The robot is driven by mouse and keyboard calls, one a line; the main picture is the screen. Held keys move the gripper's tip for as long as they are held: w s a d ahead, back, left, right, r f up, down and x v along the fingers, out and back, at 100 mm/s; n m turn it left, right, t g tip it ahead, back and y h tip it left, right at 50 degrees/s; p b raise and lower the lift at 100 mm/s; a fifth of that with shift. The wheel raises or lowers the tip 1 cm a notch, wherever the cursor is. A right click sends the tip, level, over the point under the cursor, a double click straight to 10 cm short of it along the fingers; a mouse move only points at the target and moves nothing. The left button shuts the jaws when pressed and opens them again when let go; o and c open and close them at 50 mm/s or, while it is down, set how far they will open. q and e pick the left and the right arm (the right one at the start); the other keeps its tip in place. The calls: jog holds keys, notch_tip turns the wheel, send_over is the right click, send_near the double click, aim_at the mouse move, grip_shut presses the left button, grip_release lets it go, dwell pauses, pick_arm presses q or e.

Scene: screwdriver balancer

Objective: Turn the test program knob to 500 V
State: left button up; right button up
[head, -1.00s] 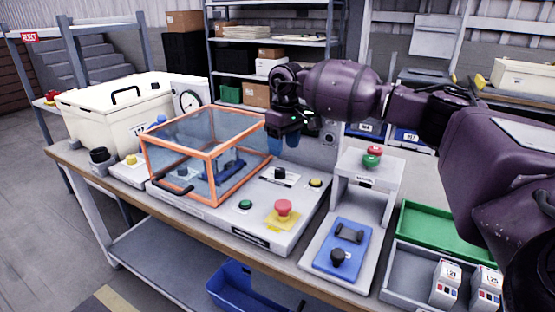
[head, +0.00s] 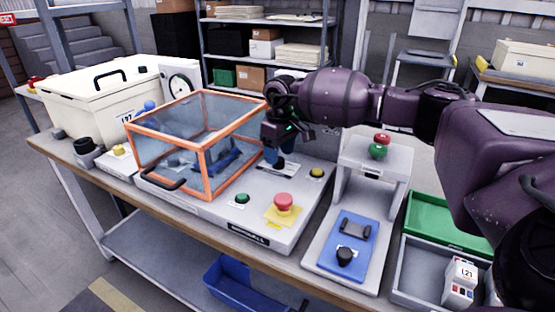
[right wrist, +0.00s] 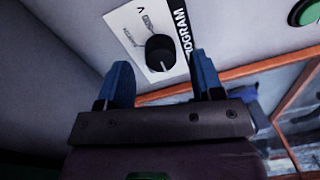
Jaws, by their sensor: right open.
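The test program knob (right wrist: 159,52) is round and black. It sits on a white label plate (right wrist: 128,22) with the word "PROGRAM" partly readable; the voltage marks are too blurred to read. My right gripper (right wrist: 161,66) is open, its two blue fingers on either side of the knob's line, with the knob just ahead between the tips. I cannot tell whether they touch it. In the head view the right gripper (head: 272,156) hangs over the grey test panel (head: 225,205) and partly hides the knob's area. My left gripper is not in view.
An orange-framed clear cover (head: 200,150) stands just left of the gripper. The panel also bears a green button (head: 242,198), a red emergency button (head: 283,201) and a yellow button (head: 316,172). A grey stand (head: 375,155) is on the right.

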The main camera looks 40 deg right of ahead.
jog(key=shift+f, duration=1.15)
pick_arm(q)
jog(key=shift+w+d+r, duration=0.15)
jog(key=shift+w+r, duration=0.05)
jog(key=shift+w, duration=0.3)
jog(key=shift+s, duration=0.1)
pick_arm(e)
jog(key=shift+c, duration=0.2)
jog(key=c, duration=0.9)
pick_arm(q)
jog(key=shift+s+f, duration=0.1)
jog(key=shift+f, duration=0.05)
